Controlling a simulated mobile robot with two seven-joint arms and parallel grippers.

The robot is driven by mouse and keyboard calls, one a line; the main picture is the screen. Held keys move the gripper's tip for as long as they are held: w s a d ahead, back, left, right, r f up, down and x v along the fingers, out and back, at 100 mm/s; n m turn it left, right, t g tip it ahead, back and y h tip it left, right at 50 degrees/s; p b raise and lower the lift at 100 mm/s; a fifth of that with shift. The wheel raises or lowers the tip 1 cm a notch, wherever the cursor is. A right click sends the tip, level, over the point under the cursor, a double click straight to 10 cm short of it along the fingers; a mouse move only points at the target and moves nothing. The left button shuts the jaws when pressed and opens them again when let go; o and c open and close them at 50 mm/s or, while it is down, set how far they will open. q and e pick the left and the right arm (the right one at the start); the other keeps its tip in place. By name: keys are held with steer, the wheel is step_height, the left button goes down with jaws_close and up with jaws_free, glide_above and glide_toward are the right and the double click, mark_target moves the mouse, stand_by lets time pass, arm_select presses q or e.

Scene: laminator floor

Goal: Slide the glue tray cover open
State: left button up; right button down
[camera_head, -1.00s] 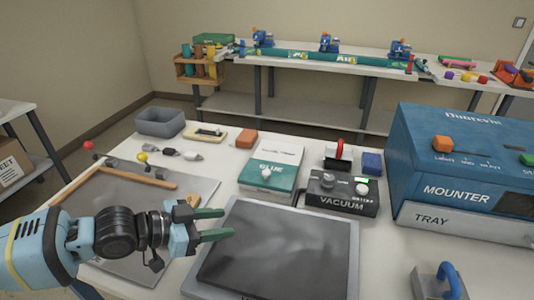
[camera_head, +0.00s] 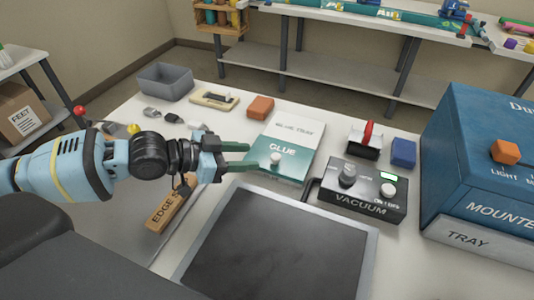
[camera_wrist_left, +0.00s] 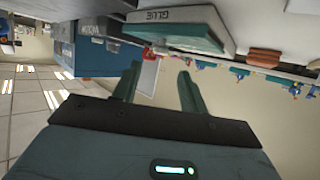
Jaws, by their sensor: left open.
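The glue tray (camera_head: 302,128) stands on the table, a flat box with a teal cover (camera_head: 289,161) lettered GLUE and a pale part behind it lettered as a tray. A round white knob (camera_head: 276,158) sits on the cover. My left gripper (camera_head: 252,157) is open, its two green fingers pointing right at the knob, just left of it; I cannot tell if they touch it. In the left wrist view the glue tray (camera_wrist_left: 180,28) appears beyond the open fingers (camera_wrist_left: 158,85). My right gripper is not in view.
The vacuum box (camera_head: 362,190) stands right of the tray, and the blue mounter (camera_head: 490,150) farther right. A dark plate (camera_head: 285,245) lies in front. An orange block (camera_head: 260,107) and a grey bin (camera_head: 165,82) are behind. A wooden EDGE piece (camera_head: 168,205) lies below my arm.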

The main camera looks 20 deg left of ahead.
mark_target(275, 156)
arm_select(q)
steer(key=shift+x, duration=3.25)
steer(key=shift+r, duration=0.1)
jaws_close()
